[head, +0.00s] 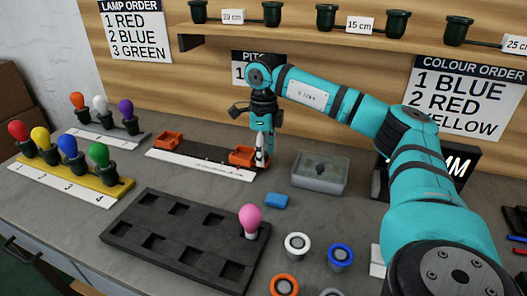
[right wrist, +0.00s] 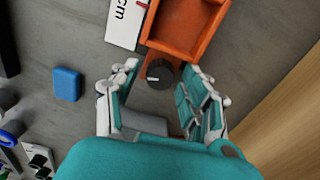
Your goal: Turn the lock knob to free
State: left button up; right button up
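The lock knob (right wrist: 160,74) is a dark round knob with a white pointer line, beside the orange block (right wrist: 188,25) in the right wrist view. The white line points roughly left in that view. My right gripper (right wrist: 160,84) is open, its fingers on either side of the knob with gaps visible. In the head view, my right gripper (head: 262,152) points down at the right-hand orange block (head: 242,156) on the dark rail; the knob is hidden there behind the fingers. My left gripper is not in view.
Another orange block (head: 168,139) sits at the rail's left end, behind a white scale strip (head: 200,166). A blue block (head: 276,200), a grey translucent box (head: 320,171) and a dark socket tray (head: 180,236) stand nearby. Coloured lamps fill the left side.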

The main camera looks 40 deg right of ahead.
notch_tip(320, 180, up, 12)
dwell(0.7)
